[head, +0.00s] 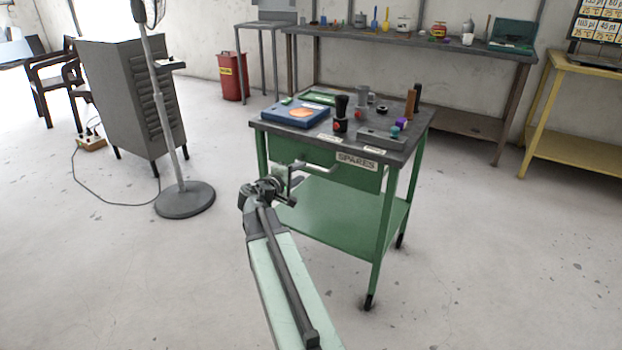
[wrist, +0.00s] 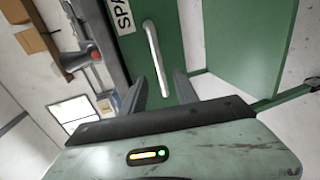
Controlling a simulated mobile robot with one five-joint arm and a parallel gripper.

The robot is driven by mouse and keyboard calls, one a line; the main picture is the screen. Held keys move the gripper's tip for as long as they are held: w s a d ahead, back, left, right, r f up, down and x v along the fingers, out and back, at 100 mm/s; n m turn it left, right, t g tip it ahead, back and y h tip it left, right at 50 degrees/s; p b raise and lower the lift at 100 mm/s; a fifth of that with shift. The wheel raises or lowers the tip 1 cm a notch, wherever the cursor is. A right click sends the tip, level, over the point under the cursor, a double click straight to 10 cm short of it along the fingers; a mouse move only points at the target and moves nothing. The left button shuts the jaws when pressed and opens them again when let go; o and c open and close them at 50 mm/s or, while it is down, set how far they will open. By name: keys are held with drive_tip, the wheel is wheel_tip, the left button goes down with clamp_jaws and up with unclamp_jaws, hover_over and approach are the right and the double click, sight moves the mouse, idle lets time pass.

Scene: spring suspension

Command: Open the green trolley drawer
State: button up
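The green trolley (head: 345,215) stands in the middle of the head view, with a green drawer (head: 372,180) under its grey top. A pale bar handle (head: 318,165) crosses the drawer front, beside a SPARES label (head: 356,162). The drawer looks shut. My gripper (head: 284,190) is in front of the drawer's left part, near the handle's left end. In the wrist view my gripper (wrist: 162,92) is open, its two dark fingers apart. The handle (wrist: 152,55) runs upward from between them, with its lower end near the fingertips. I cannot tell whether they touch it.
The trolley top (head: 405,145) carries a blue box (head: 295,115), a black-handled tool (head: 341,115) and several small parts. A fan base (head: 185,199) and a grey cabinet (head: 125,95) stand to the left. A workbench (head: 400,42) is behind. The floor in front is clear.

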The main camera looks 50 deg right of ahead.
sight(310, 166)
drive_tip(key=b+x, duration=0.1)
drive_tip(key=x, duration=0.6)
drive_tip(key=shift+w+d+b, duration=0.1)
drive_tip(key=shift+d+b, duration=0.2)
drive_tip(key=shift+d, duration=0.05)
clamp_jaws()
idle(1.0)
